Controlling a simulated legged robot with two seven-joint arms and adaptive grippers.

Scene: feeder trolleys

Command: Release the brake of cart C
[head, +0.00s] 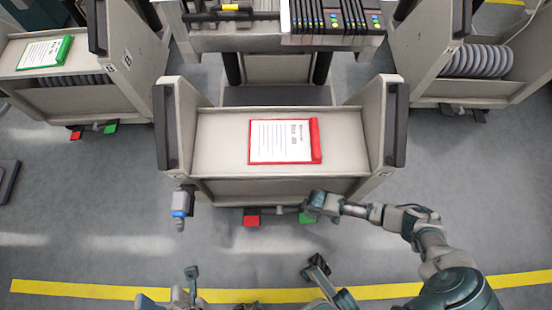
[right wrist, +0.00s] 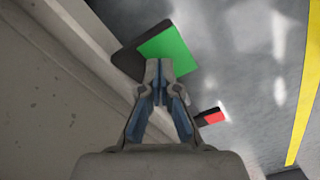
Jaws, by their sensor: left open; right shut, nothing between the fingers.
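The middle cart (head: 217,125) stands straight ahead; I cannot read its letter. At its foot are a red pedal (head: 251,218) and a green pedal (head: 305,217), joined by a grey bar. My right gripper (head: 316,208) is shut and empty at the green pedal, partly covering it. The right wrist view shows its closed fingertips (right wrist: 158,66) overlapping the near edge of the green pedal (right wrist: 166,48); contact cannot be told. The red pedal (right wrist: 211,117) lies to their right there. My left gripper (head: 254,268) is open and empty near the bottom, over the floor.
A clipboard with a red edge (head: 284,141) lies on the middle cart. Another cart (head: 80,98) stands left and one (head: 470,92) right, both with pedals. A grey and blue device (head: 180,205) hangs at the middle cart's left. A yellow line (head: 240,295) crosses clear floor.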

